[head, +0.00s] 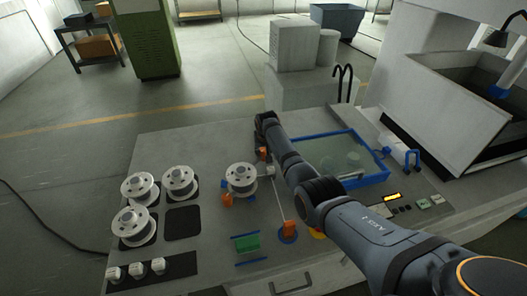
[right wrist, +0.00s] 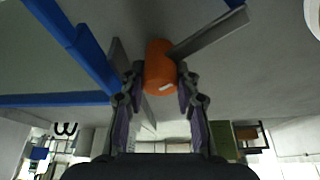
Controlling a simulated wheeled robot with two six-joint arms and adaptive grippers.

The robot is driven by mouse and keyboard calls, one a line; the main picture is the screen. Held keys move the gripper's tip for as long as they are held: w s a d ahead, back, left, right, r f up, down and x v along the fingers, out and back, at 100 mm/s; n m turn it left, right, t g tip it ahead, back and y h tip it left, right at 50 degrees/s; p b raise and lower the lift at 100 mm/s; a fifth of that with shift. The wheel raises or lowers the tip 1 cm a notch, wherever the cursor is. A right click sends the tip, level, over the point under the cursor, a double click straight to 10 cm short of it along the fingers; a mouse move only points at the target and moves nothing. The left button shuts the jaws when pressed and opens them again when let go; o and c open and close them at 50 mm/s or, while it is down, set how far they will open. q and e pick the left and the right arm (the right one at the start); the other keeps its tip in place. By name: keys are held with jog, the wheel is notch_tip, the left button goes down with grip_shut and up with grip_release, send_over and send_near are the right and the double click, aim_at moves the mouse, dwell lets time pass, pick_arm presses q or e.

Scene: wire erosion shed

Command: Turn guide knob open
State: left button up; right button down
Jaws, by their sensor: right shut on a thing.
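My right gripper (right wrist: 161,88) has its two fingers on either side of an orange knob (right wrist: 159,62) in the right wrist view, shut on it. A grey bar stands out from the knob toward the upper right. In the head view my right arm reaches over the panel from the lower right. An orange part (head: 262,153) shows beside its far end, and the fingers there are mostly hidden by the arm. Another orange part (head: 289,229) stands on a blue base nearer the front, with a thin line running up from it. My left gripper is in neither view.
A white spool (head: 241,178) sits near the panel's middle, with several more spools (head: 140,187) at the left. A blue-rimmed tray (head: 382,168) lies right of my forearm. White knobs (head: 136,270) line the front left. A large open tank (head: 450,105) stands at the right.

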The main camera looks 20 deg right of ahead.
aim_at(259, 159)
jog(key=shift+a+f+m+h+b, duration=0.15)
jog(key=shift+m+h+b, duration=0.25)
jog(key=shift+m, duration=0.5)
jog(key=shift+f+m+b, duration=0.1)
jog(key=shift+m+b, duration=0.7)
jog(key=shift+m, duration=0.1)
jog(key=m+g+h+b, duration=0.1)
jog(key=m+b, duration=0.1)
jog(key=b, duration=0.1)
jog(key=shift+m, duration=0.3)
jog(key=shift+r+m+h+b, duration=0.2)
jog(key=shift+m+h+b, duration=0.2)
jog(key=shift+m+b, duration=0.45)
jog(key=c, duration=1)
grip_release()
jog(key=shift+g, duration=0.3)
jog(key=shift+r, duration=0.1)
jog(key=shift+v, duration=3.85)
